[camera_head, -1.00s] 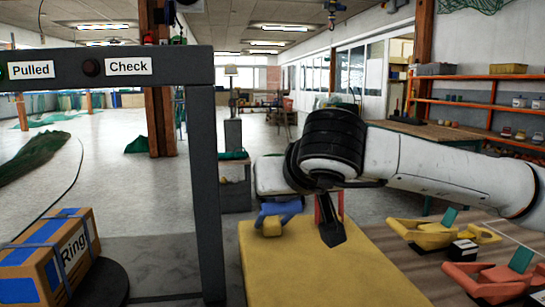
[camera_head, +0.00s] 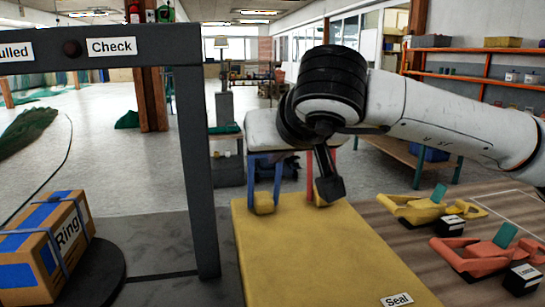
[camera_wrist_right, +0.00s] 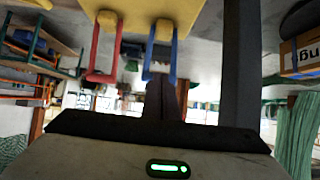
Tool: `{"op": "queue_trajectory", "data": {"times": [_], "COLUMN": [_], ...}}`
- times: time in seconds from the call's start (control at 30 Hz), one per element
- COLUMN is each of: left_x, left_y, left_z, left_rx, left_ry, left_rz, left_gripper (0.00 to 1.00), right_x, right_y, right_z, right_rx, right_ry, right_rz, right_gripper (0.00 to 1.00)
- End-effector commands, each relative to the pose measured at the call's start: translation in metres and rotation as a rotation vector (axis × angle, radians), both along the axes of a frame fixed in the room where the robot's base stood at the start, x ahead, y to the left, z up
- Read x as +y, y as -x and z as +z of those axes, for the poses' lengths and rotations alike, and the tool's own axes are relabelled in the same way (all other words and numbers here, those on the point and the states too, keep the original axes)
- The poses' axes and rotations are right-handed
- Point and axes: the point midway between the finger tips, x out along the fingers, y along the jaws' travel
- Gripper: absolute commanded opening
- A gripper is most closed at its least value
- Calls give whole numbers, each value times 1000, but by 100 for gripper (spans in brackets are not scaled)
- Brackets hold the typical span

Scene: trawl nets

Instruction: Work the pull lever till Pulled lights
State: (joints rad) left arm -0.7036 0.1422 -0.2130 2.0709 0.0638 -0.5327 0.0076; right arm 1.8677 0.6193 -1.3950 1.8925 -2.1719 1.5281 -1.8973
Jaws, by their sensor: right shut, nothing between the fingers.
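The "Pulled" label (camera_head: 15,51) is cut by the left edge of the head view; its lamp is out of sight. A blue U-shaped lever (camera_head: 278,180) stands upright on a yellow base at the far edge of the yellow table (camera_head: 300,250). A red lever (camera_head: 309,178) stands beside it, partly behind my right arm. Both show upside down in the right wrist view, red (camera_wrist_right: 94,45) and blue (camera_wrist_right: 173,55). My right gripper (camera_head: 329,188) is shut and empty, close to the red lever's base; I cannot tell if they touch. My left gripper is out of view.
A dark gantry post (camera_head: 198,180) stands left of the table, its beam carrying a "Check" label (camera_head: 111,46) beside an unlit-looking lamp (camera_head: 72,48). A "Ring" box (camera_head: 45,245) sits left. Yellow (camera_head: 425,208) and red (camera_head: 480,255) clamp-like devices lie right, near a "Seal" label (camera_head: 397,300).

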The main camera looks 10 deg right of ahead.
Motion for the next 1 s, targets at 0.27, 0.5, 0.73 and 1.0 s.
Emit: {"op": "queue_trajectory", "data": {"times": [0.27, 0.5, 0.73, 1.0], "left_x": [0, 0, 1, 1], "left_y": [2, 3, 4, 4], "left_z": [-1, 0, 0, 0], "left_rx": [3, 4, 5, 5], "left_ry": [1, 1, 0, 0], "left_rz": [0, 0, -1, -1], "left_gripper": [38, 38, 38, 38], "right_x": [0, 0, 0, 0], "right_y": [45, 55, 55, 54], "right_z": [21, 25, 25, 25], "right_rx": [-7, -6, -7, -7], "right_ry": [-3, -4, -4, -4], "right_rz": [-1, -3, -3, -3], "right_gripper": [0, 0, 0, 0]}}
